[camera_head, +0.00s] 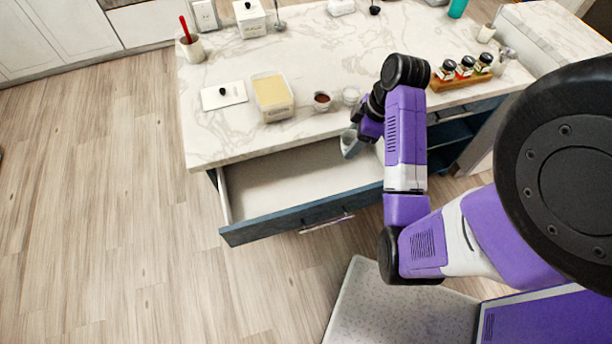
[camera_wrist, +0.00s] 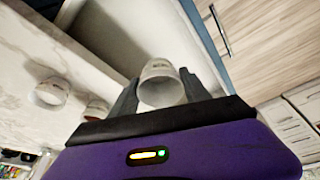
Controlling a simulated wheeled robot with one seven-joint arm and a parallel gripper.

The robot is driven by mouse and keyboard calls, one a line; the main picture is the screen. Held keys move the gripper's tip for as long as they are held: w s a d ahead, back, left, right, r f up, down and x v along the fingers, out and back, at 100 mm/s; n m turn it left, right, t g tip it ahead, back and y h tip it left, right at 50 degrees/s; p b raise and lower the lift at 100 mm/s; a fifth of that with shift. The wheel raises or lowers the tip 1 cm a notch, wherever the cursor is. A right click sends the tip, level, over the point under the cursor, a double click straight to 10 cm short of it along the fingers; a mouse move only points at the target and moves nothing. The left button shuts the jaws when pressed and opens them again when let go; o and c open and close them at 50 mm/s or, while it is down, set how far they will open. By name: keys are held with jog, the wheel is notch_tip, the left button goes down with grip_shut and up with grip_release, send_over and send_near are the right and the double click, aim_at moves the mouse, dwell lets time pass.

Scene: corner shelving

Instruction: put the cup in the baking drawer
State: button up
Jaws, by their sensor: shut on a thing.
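A white cup (camera_wrist: 161,70) sits between the two grey fingers of my gripper (camera_wrist: 160,88) in the wrist view, and the fingers are shut on it. In the head view the cup (camera_head: 347,136) is small and partly hidden by my gripper (camera_head: 356,143), at the counter's front edge above the back right of the open drawer. The drawer (camera_head: 285,222) is pulled out, with a dark blue front and a pale interior that looks empty where visible. My arm hides its right end. The drawer also shows behind the cup in the wrist view (camera_wrist: 115,35).
The marble counter (camera_head: 330,50) holds a yellow-filled container (camera_head: 272,96), a cup with brown contents (camera_head: 322,101), a clear cup (camera_head: 351,95), a white lid (camera_head: 223,95) and a spice rack (camera_head: 462,82). Open blue shelving (camera_head: 452,133) is right of my arm. Floor left of the drawer is clear.

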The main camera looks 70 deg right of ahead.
jog(key=shift+w+a+f, duration=0.15)
jog(key=shift+a+f, duration=0.05)
jog(key=shift+a, duration=0.15)
jog(key=shift+n, duration=0.3)
notch_tip(320, 180, down, 20)
jog(key=b, duration=0.3)
jog(key=shift+r, duration=0.25)
jog(key=shift+f, duration=0.1)
jog(key=o, duration=1.5)
jog(key=shift+c, duration=0.2)
jog(key=v, duration=1.2)
jog(key=shift+w, duration=0.1)
